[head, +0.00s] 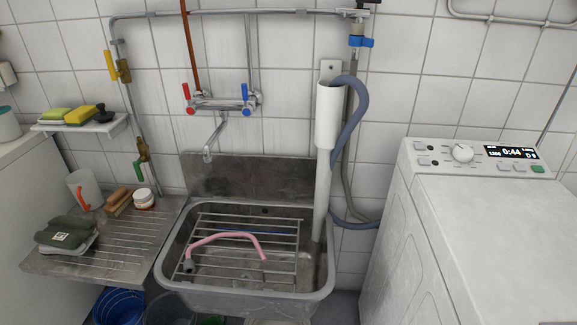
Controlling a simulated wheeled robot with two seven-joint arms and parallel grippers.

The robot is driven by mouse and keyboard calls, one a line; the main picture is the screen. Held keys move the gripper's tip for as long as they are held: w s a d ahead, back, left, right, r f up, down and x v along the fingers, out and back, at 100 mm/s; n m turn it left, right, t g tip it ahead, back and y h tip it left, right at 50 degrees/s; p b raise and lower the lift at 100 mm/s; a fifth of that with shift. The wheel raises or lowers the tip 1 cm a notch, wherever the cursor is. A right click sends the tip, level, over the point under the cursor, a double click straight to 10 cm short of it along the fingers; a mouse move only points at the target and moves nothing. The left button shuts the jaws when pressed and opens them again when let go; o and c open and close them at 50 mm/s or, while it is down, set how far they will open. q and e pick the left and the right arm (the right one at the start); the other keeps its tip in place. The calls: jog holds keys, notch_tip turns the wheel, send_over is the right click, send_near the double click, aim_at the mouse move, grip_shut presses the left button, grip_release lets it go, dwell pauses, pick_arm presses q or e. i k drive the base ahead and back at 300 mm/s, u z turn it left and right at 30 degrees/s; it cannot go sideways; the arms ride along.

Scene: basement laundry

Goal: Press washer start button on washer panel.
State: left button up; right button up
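The white washer (480,235) stands at the right, its top and part of its front in view. Its panel (412,158) runs along the back of the top. Neither of my grippers shows in the head view.
A metal sink (172,262) with a rack and pink hose stands left of the washer. A white standpipe (324,190) with a grey-blue hose rises between them. A ribbed drainboard (135,235) holds several items. The washer top is clear.

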aim_at(537, 168)
jog(key=k, duration=1)
jog(key=u, duration=0.95)
jog(key=i, duration=0.75)
jog(key=z, duration=2.5)
jog(key=i, duration=0.5)
jog(key=u, duration=0.05)
